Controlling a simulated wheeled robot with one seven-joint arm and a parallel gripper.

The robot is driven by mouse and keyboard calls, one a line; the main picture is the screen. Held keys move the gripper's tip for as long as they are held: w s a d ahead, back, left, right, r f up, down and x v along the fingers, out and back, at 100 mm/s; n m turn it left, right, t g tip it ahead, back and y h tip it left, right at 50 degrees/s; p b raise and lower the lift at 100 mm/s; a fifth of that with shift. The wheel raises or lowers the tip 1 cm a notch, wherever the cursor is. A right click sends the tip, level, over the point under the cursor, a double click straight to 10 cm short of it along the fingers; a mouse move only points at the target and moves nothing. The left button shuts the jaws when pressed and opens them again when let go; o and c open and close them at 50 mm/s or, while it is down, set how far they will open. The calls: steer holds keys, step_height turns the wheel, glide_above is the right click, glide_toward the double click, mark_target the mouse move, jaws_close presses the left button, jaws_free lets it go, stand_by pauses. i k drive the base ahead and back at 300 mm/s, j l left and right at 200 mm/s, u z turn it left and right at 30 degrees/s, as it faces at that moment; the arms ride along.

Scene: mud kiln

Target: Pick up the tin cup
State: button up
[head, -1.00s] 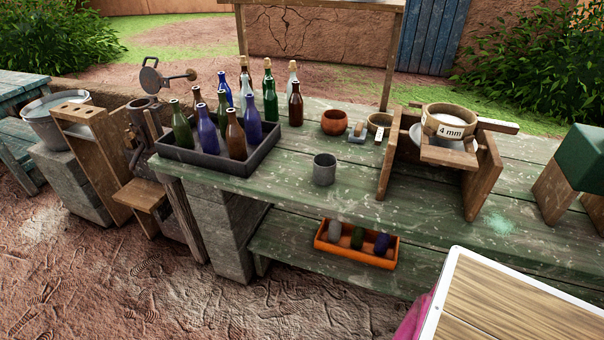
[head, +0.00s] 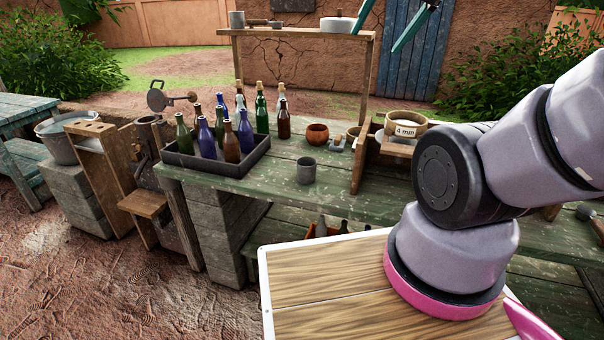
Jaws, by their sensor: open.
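A grey metal cup, the tin cup (head: 306,171), stands upright near the front edge of the green bench (head: 335,190), just right of the bottle tray. Nothing blocks it from view. My gripper (head: 376,43) shows only as two teal fingers at the top of the head view. They are spread apart with nothing between them. They appear above and to the right of the cup in the picture, well apart from it.
A dark tray (head: 213,168) of several bottles stands left of the cup. A brown bowl (head: 317,134) and a wooden stand with a sieve (head: 407,123) are behind and right. A raised shelf (head: 290,33) spans the back. My arm covers the bench's right part.

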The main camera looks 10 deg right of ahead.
mark_target(307, 170)
steer(key=j+z, duration=0.25)
steer(key=j, duration=0.3)
steer(key=j+z, duration=0.25)
steer(key=j, duration=0.3)
steer(key=k+j+z, duration=0.25)
steer(key=j, duration=0.25)
steer(key=j+z, duration=0.25)
steer(key=j, duration=0.3)
